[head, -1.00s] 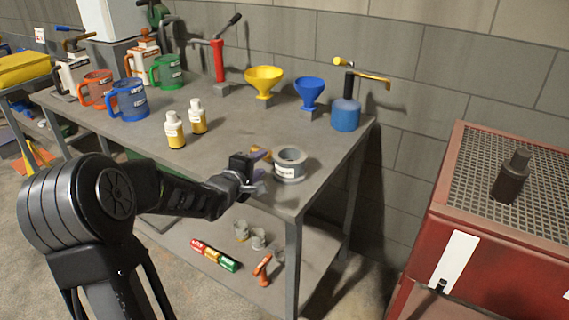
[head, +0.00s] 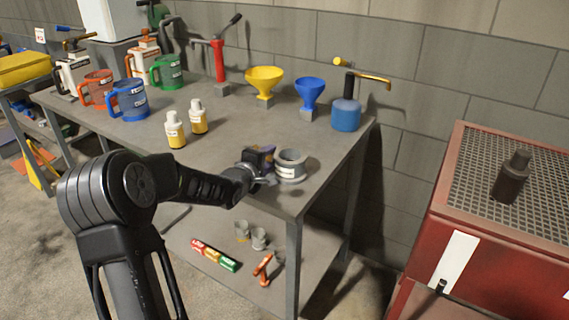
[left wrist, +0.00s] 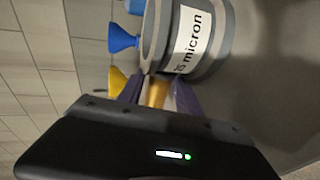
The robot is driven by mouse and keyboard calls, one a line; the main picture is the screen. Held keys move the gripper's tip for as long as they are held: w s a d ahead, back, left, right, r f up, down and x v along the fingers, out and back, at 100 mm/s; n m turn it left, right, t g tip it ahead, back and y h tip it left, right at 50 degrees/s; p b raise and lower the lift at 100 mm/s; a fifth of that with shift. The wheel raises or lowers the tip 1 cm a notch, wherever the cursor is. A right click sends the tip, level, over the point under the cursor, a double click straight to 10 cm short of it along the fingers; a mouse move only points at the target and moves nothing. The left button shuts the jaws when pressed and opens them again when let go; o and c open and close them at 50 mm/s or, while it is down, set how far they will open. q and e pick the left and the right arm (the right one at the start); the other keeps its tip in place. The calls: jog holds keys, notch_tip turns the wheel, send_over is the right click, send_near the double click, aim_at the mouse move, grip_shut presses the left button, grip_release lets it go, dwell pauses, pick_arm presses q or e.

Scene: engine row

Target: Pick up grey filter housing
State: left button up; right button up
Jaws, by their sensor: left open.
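The grey filter housing (head: 291,166) is a short, wide grey cylinder with an open top and a white label. It stands upright on the right end of the metal table. In the left wrist view the housing (left wrist: 198,40) is close, and its label reads "micron". My left gripper (head: 268,165) is open at the housing's left side. In the left wrist view its fingers (left wrist: 158,92) point at the housing's near edge, with a yellow-orange thing visible between them. I cannot tell whether a finger touches the housing. My right gripper is not in view.
A blue canister (head: 345,115), a blue funnel (head: 310,91) and a yellow funnel (head: 264,79) stand behind the housing. Two yellow-and-white bottles (head: 175,131) stand left. The lower shelf (head: 222,248) holds small items. A red cabinet (head: 480,230) is at right.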

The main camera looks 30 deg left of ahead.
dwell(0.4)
pick_arm(q)
grip_shut()
dwell(1.2)
